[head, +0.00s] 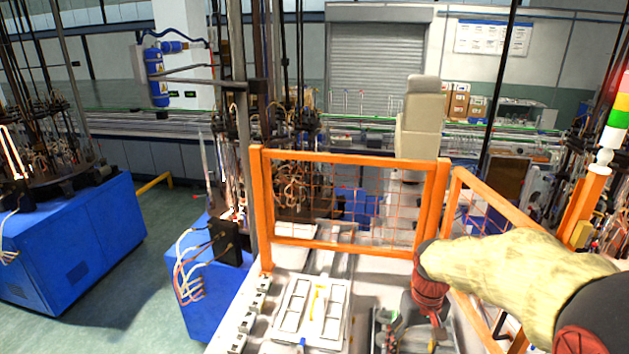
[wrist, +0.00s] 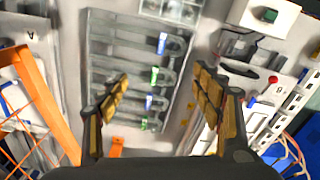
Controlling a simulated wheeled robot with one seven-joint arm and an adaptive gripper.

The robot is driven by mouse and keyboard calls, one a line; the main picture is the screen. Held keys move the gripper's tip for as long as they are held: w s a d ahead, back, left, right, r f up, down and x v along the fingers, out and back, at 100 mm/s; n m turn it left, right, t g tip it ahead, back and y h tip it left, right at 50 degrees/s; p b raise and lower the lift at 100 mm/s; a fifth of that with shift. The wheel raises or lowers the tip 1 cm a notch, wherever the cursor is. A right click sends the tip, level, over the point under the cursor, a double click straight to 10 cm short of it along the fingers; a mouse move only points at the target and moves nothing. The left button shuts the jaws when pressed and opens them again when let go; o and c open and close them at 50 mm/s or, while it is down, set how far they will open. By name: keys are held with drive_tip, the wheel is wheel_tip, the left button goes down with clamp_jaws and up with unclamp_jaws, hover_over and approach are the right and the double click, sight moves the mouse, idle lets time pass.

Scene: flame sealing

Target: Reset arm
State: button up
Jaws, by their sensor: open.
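My arm, in a pale yellow sleeve, reaches in from the right of the head view and bends down over the table. My gripper (wrist: 168,105) shows in the wrist view with its two padded fingers wide apart and nothing between them. Below and beyond the fingers is a grey metal tray (wrist: 100,32) with slots. Small items with blue and green marks lie along it. In the head view the gripper end is low at the bottom right and its fingers are hard to make out.
An orange mesh fence (head: 350,200) stands behind the table, and another orange fence (head: 490,205) runs along its right. A white frame plate (head: 312,310) lies left of my arm. Blue machine cabinets (head: 70,245) stand at left. The wrist view shows a red button (wrist: 273,79) at right.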

drive_tip(key=s+a+t+b, duration=0.2)
drive_tip(key=s+b, duration=0.5)
drive_tip(key=s, duration=0.3)
drive_tip(key=s+a+f+t+b, duration=0.1)
drive_tip(key=s+a+t+b, duration=0.1)
drive_tip(key=s+b, duration=0.5)
drive_tip(key=s+t, duration=0.1)
drive_tip(key=s, duration=0.2)
drive_tip(key=shift+f+m+t, duration=0.15)
drive_tip(key=shift+m+t, duration=0.15)
drive_tip(key=shift+m, duration=0.1)
drive_tip(key=shift+c, duration=0.5)
